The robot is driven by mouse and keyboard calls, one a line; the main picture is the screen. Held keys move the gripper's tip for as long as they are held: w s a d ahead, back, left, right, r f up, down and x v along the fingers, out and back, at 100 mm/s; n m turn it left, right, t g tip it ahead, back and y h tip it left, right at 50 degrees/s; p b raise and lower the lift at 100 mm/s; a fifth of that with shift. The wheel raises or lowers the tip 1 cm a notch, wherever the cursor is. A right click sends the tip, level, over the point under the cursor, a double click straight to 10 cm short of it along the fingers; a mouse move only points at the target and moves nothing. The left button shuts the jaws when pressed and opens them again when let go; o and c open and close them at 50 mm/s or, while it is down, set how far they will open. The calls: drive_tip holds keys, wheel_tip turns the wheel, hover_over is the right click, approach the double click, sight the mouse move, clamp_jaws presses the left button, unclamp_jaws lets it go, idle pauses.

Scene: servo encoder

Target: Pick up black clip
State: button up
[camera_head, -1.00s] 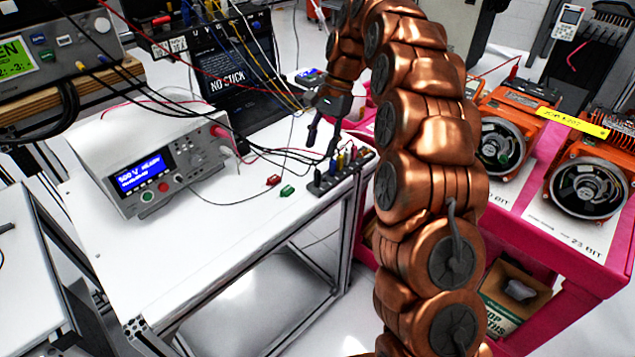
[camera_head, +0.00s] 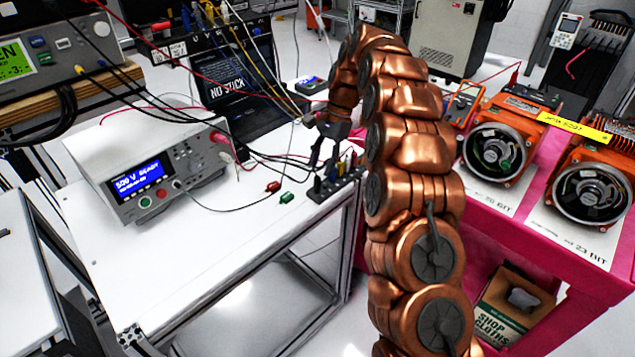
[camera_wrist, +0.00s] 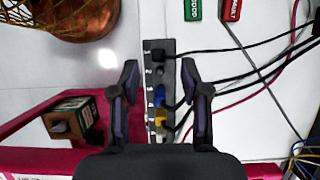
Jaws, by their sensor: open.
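A dark numbered holder strip (camera_wrist: 169,132) lies between the two fingers of my gripper (camera_wrist: 160,67) in the wrist view. A black clip (camera_wrist: 159,55) sits by number 1, with a dark piece below it by number 2. Blue (camera_wrist: 159,92) and yellow (camera_wrist: 161,117) clips stand further down the strip. My gripper is open, with one finger on each side of the strip and nothing held. In the head view my gripper (camera_head: 324,152) is just above the strip (camera_head: 345,184), at the table's right end. The black clip is hard to make out there.
Black leads (camera_wrist: 250,42) run from the strip to the right, past one finger. A green tag (camera_wrist: 193,8) and a red tag (camera_wrist: 232,9) lie nearby on the white table (camera_head: 232,235). A pink cart (camera_head: 545,245) with orange motor units stands to the right.

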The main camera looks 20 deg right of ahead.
sight(318, 177)
drive_tip(key=shift+p+x, duration=0.7)
drive_tip(key=shift+x, duration=1.15)
drive_tip(key=shift+s+a+f, duration=0.2)
drive_tip(key=shift+a+f, duration=0.1)
drive_tip(key=shift+f, duration=0.35)
clamp_jaws()
